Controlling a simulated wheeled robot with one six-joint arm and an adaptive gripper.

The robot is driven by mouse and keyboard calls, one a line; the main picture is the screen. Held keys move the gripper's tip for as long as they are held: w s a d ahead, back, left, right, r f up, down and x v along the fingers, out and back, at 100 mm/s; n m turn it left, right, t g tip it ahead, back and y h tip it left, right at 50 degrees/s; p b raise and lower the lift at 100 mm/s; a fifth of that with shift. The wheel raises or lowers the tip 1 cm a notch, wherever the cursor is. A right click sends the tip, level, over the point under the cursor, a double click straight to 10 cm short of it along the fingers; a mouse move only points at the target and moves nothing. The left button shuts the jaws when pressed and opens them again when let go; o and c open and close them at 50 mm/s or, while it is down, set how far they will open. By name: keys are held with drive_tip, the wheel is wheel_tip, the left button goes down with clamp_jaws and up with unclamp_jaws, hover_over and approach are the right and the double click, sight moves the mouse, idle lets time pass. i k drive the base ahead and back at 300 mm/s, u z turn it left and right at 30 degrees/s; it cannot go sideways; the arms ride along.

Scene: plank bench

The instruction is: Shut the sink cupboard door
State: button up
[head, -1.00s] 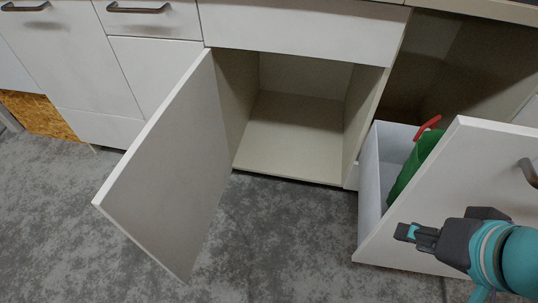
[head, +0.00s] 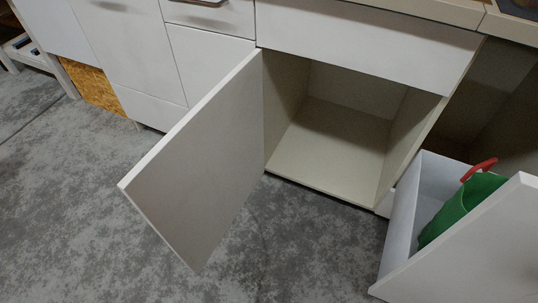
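The sink cupboard door (head: 205,160) is a flat white panel in the head view. It is hinged on the left side of the opening and stands wide open, swung out over the floor. The cupboard (head: 335,140) behind it is beige inside and looks empty. No handle shows on the visible face of the door. My gripper is not in view now.
To the right, a white drawer (head: 402,215) is pulled out, holding a green item (head: 460,208) with a red handle (head: 478,168). Closed white fronts (head: 120,50) line the left. The grey floor (head: 90,220) in front is clear.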

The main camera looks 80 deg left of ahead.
sight(192, 186)
drive_tip(key=z, duration=0.85)
drive_tip(key=k, duration=1.7)
drive_tip(key=u, duration=1.8)
drive_tip(key=k, duration=0.3)
drive_tip(key=u, duration=0.3)
